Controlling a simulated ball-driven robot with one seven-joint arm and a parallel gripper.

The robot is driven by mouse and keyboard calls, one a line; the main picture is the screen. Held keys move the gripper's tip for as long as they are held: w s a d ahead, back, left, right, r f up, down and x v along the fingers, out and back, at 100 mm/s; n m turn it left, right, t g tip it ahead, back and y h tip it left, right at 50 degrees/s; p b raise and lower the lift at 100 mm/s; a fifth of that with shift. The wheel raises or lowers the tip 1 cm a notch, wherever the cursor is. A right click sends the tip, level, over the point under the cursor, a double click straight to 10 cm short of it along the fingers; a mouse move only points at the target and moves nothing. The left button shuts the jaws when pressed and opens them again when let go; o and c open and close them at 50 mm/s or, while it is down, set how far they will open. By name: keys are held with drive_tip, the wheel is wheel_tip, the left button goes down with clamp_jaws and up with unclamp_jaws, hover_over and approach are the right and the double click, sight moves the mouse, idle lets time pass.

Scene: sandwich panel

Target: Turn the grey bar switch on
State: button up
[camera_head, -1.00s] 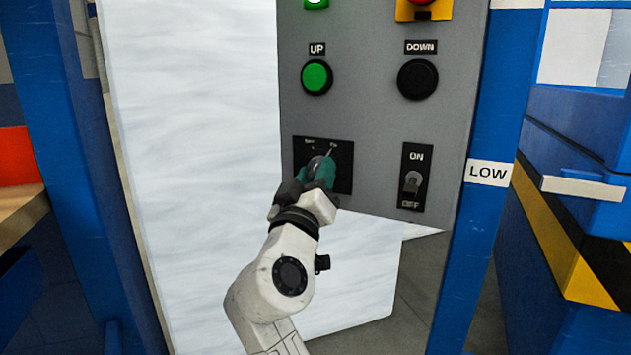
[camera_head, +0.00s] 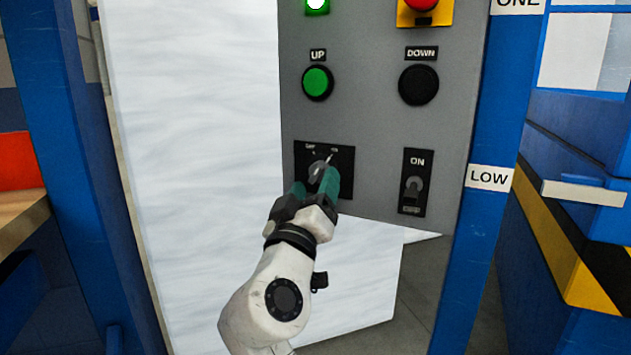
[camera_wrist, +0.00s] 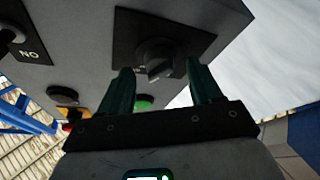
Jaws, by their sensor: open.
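A dark grey rotary knob with a raised bar (camera_head: 319,171) sits on a black plate, low on the left of the grey control panel. A light pointer line on it slants up right, toward the right of two small labels. The knob also shows in the wrist view (camera_wrist: 155,52). My gripper (camera_head: 316,183) is open, its two teal fingers just below the knob and partly covering the plate. In the wrist view my fingertips (camera_wrist: 159,68) are apart, with the knob between and slightly beyond them. I cannot tell whether they touch it.
A toggle switch (camera_head: 413,187) marked ON sits to the right on the panel. Above are a green UP button (camera_head: 317,82), a black DOWN button (camera_head: 418,84) and a red button (camera_head: 421,3). Blue posts stand at both sides.

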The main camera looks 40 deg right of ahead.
drive_tip(key=v, duration=0.8)
drive_tip(key=shift+a+f+p, duration=0.2)
drive_tip(key=shift+a+p, duration=0.05)
drive_tip(key=shift+p, duration=0.05)
drive_tip(key=shift+s, duration=0.1)
drive_tip(key=s+d+f+n+g+y, duration=0.1)
drive_tip(key=s+d+f+g+y, duration=0.15)
drive_tip(key=f, duration=0.65)
drive_tip(key=s+d+f+g+y, duration=0.1)
drive_tip(key=s+d+f+y, duration=0.15)
drive_tip(key=f, duration=0.65)
drive_tip(key=s+d+f+n+g+y, duration=0.1)
drive_tip(key=s+d+f+g+y, duration=0.2)
drive_tip(key=f, duration=0.6)
drive_tip(key=s+a+f+n+g+y, duration=0.1)
drive_tip(key=s+a+f+g+y, duration=0.15)
drive_tip(key=s+f, duration=0.35)
drive_tip(key=s+a+f+n+g+y, duration=0.1)
drive_tip(key=s+a+f+y, duration=0.25)
drive_tip(key=s+f, duration=0.2)
drive_tip(key=s+a+f+g+y, duration=0.1)
drive_tip(key=s+a+f+y, duration=0.25)
drive_tip(key=s+f, duration=0.3)
wheel_tip(320, 180, up, 31)
drive_tip(key=p, duration=2.9)
drive_tip(key=shift+s+f+n+p, duration=0.15)
drive_tip(key=shift+s+n+p, duration=0.15)
drive_tip(key=shift+p, duration=0.1)
drive_tip(key=shift+d, duration=0.15)
